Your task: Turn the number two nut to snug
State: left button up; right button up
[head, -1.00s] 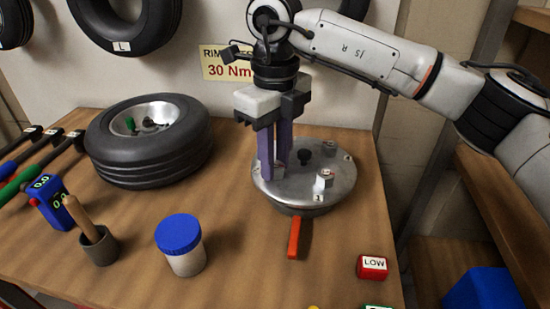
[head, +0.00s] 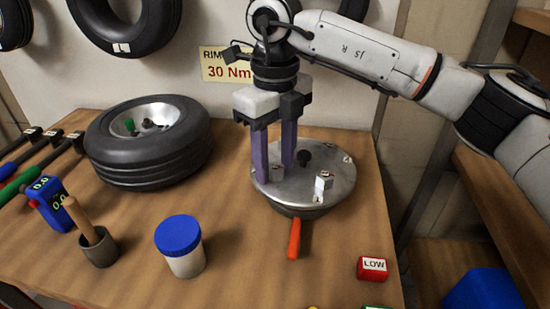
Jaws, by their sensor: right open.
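The round metal rim plate (head: 315,188) lies on the bench with nuts around a dark central knob (head: 304,158). My right gripper (head: 274,172) points down over its left side, its two purple fingers apart. A small nut (head: 277,172) shows between the fingertips, with a gap visible; its number is hidden or too small to read. Another nut (head: 323,182) stands at the front right, by a label that looks like 1. A further nut (head: 347,159) sits near the right rim. My left gripper is not in view.
A tyre (head: 150,165) lies to the left. A blue-lidded jar (head: 180,245), a cup with a wooden handle (head: 98,246) and a blue meter (head: 50,204) stand in front. An orange handle (head: 295,238) sticks out before the plate. A red LOW block (head: 373,267) lies at right.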

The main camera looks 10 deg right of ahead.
aim_at(275, 167)
notch_tip(275, 167, up, 10)
jog(key=shift+r, duration=0.2)
dwell(0.5)
